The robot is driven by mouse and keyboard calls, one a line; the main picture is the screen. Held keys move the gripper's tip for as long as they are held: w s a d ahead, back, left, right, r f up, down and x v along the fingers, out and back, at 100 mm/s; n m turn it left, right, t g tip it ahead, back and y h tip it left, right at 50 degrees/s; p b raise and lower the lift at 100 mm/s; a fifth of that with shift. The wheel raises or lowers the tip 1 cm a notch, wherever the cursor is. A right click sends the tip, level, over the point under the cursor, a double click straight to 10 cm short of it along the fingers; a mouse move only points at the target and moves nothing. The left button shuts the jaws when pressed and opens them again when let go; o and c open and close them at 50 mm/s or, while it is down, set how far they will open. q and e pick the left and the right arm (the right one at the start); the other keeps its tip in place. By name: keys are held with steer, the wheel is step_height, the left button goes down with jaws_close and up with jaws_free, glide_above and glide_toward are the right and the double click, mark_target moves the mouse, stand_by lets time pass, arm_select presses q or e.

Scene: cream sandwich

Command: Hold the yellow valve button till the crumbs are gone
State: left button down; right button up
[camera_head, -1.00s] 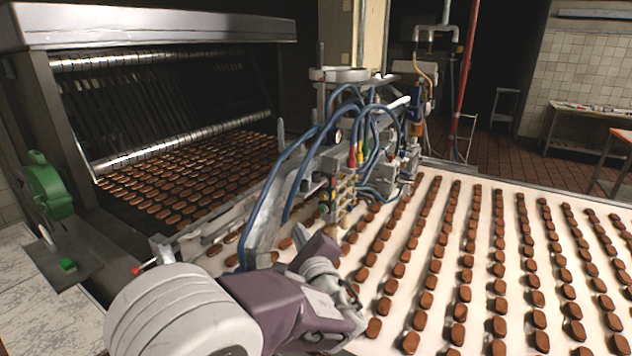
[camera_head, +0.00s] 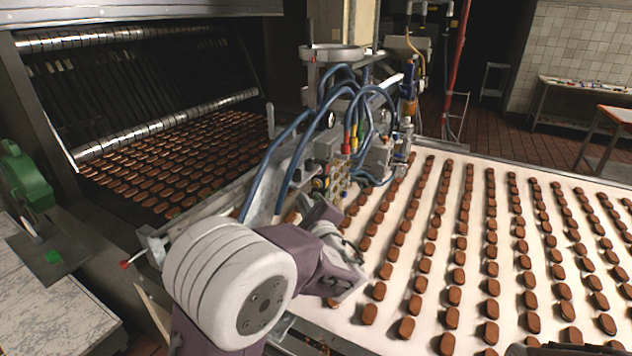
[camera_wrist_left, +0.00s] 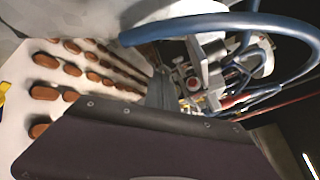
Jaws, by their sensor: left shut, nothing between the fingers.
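The valve block (camera_head: 335,178) with small coloured fittings and blue hoses stands at the near end of the machine over the belt. Small yellowish fittings show on its front; I cannot tell which one is the yellow valve button. My left gripper (camera_head: 322,213) is shut and empty, just below and in front of the block. Its tips are partly hidden by my wrist, and I cannot tell whether they touch anything. In the left wrist view a red button (camera_wrist_left: 193,83) shows on the block. Dark parts at the lower right edge look like my right gripper (camera_head: 572,342). I see no crumbs clearly.
Rows of brown biscuits lie on the white belt (camera_head: 400,300) to the right. More biscuits lie under rollers at left. Blue hoses (camera_head: 285,165) loop close to my left arm.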

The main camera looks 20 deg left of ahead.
mark_target(317, 184)
arm_select(q)
steer(key=w, duration=0.3)
steer(key=shift+w+d+f, duration=0.1)
steer(key=shift+w+d, duration=0.05)
steer(key=shift+w, duration=0.25)
arm_select(e)
steer(key=shift+w+a, duration=0.1)
stand_by(1.6)
arm_select(q)
steer(key=shift+w+b, duration=0.4)
steer(key=shift+w, duration=0.05)
arm_select(e)
steer(key=shift+f, duration=0.25)
